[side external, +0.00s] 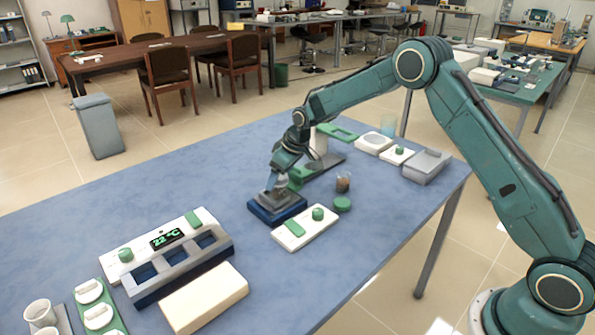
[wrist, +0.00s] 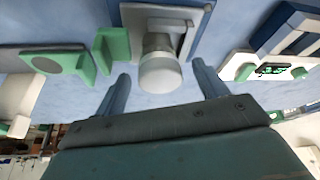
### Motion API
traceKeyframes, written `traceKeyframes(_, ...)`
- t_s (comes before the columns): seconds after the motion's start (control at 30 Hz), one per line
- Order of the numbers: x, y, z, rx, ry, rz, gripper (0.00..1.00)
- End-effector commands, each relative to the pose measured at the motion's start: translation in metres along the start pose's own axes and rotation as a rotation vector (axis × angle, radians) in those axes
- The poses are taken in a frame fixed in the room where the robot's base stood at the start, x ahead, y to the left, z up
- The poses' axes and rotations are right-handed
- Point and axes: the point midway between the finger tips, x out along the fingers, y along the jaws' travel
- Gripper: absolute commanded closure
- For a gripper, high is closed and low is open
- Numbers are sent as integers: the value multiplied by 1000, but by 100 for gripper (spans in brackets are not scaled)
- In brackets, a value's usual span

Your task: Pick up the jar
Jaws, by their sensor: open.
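A small clear jar with a whitish rounded end (wrist: 160,74) stands on a grey plate (wrist: 184,20) in the wrist view. My gripper (wrist: 162,80) is open, with one finger on each side of this jar and visible gaps between. In the side view my gripper (side external: 279,186) points down over a dark blue block with a grey top (side external: 277,209), and its fingers and wrist mostly hide the jar there.
A green upright piece (wrist: 113,52) stands close to the left finger in the wrist view. A white panel with a green knob (side external: 305,228) lies in front of the block. A device reading 22 °C (side external: 168,238) stands at left. The blue table (side external: 225,165) is clear behind it.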

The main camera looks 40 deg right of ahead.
Motion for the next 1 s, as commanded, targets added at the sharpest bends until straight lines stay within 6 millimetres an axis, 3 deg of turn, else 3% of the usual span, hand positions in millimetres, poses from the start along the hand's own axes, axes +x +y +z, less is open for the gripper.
traceKeyframes(0.33,0,0,0,0,0,0,30)
traceKeyframes(0.63,0,0,0,0,0,0,89)
traceKeyframes(0.7,-1,0,0,0,1,0,95)
traceKeyframes(1.0,-2,0,-1,0,1,0,95)
